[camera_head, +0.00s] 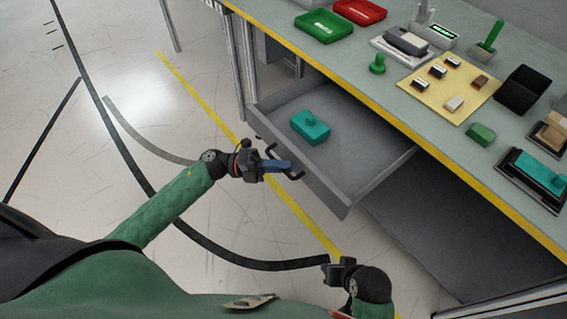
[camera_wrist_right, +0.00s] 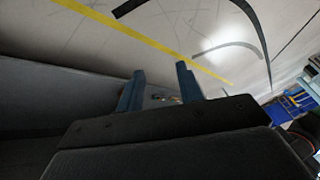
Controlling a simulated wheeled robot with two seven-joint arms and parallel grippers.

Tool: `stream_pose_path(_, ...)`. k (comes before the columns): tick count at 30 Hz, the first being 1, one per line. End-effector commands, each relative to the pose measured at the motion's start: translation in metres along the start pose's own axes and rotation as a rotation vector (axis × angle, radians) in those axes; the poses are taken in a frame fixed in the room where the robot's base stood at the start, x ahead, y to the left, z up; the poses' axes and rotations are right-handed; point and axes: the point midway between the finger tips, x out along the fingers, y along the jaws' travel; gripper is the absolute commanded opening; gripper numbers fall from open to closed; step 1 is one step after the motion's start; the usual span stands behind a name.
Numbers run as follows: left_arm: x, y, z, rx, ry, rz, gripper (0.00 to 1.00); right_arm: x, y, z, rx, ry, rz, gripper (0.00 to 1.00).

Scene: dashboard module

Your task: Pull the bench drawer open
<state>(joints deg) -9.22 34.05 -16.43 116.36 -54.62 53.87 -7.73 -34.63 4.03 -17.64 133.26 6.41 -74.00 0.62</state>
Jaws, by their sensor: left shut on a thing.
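The grey bench drawer (camera_head: 350,185) is pulled out from under the bench top in the head view. Its dark bar handle (camera_head: 297,176) is on the front face. My left gripper (camera_head: 284,167) has its blue fingers at the handle and is shut on it. A teal block with a small knob (camera_head: 310,127) lies inside the drawer near its left side. My right gripper (camera_head: 340,272) is low in the head view, apart from the drawer. In the right wrist view its two blue fingers (camera_wrist_right: 158,92) are spread with nothing between them.
The bench top (camera_head: 345,65) carries a green tray (camera_head: 324,27), a red tray (camera_head: 360,10), a yellow board (camera_head: 449,87) with small parts, and a teal module (camera_head: 538,172) in a dark holder. Open floor with yellow and black lines lies left of the bench.

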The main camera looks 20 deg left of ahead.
Motion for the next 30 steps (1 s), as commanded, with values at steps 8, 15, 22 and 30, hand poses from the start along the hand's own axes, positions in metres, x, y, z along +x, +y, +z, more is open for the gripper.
stream_pose_path(8, 0.0, 0.001, 0.0, -0.001, -0.001, 0.001, 0.3, 0.0, 0.0, -0.001, 0.0, 0.002, 0.0, 0.36)
stream_pose_path(15, 0.0, 0.001, 0.0, 0.0, 0.0, 0.001, 0.32, -0.001, 0.001, -0.002, 0.0, 0.003, 0.001, 0.36)
stream_pose_path(22, -0.013, 0.003, 0.0, -0.001, 0.0, 0.003, 0.32, 0.006, 0.002, -0.003, -0.001, 0.024, 0.001, 0.36)
stream_pose_path(30, -0.055, 0.003, 0.0, -0.001, 0.0, 0.003, 0.32, 0.054, 0.011, 0.013, 0.006, 0.049, 0.007, 0.36)
